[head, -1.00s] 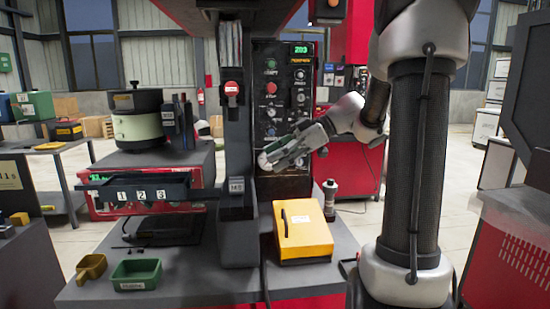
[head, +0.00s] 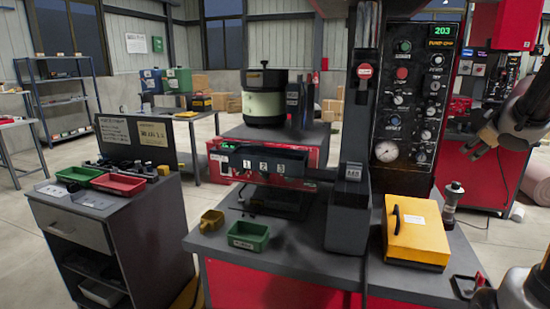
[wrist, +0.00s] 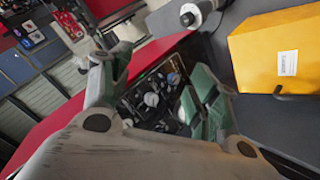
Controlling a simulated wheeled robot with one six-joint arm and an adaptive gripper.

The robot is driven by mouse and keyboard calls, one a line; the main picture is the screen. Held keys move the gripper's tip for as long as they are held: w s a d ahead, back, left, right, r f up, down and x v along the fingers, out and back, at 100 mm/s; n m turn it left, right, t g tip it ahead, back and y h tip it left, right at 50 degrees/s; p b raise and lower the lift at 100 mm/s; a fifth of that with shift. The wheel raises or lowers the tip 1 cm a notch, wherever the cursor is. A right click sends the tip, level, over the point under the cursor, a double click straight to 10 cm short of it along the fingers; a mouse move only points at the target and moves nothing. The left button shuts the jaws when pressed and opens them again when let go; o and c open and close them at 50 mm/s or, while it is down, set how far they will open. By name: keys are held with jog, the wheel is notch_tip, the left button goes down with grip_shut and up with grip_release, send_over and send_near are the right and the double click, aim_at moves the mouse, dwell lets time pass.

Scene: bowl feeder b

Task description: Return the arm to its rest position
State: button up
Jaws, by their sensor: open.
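My gripper (head: 478,147) is at the right side of the head view, in front of the red machine and to the right of the control panel (head: 405,95). In the wrist view my gripper (wrist: 158,80) has its two green-grey fingers spread apart, with nothing between them. The panel's knobs and gauge show behind the gap. My arm comes in from the right edge of the head view, and much of it is out of frame.
A yellow box (head: 414,232) and a dark bottle (head: 452,203) stand on the bench right of the column (head: 350,215). A green bin (head: 247,237) and a small yellow scoop (head: 212,219) lie left. A cart (head: 95,215) holds green and red trays.

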jog(key=s+a+f+m+g+h, duration=0.25)
jog(key=s+m+g, duration=0.35)
jog(key=s, duration=1.3)
jog(key=s+a+y, duration=0.3)
jog(key=s+a, duration=0.1)
jog(key=a, duration=0.5)
jog(key=s+a+y, duration=0.3)
jog(key=s+a, duration=0.2)
jog(key=a, duration=0.5)
jog(key=shift+s+a+f+n+t, duration=0.15)
jog(key=shift+a+f+n+t, duration=0.15)
jog(key=shift+f, duration=0.15)
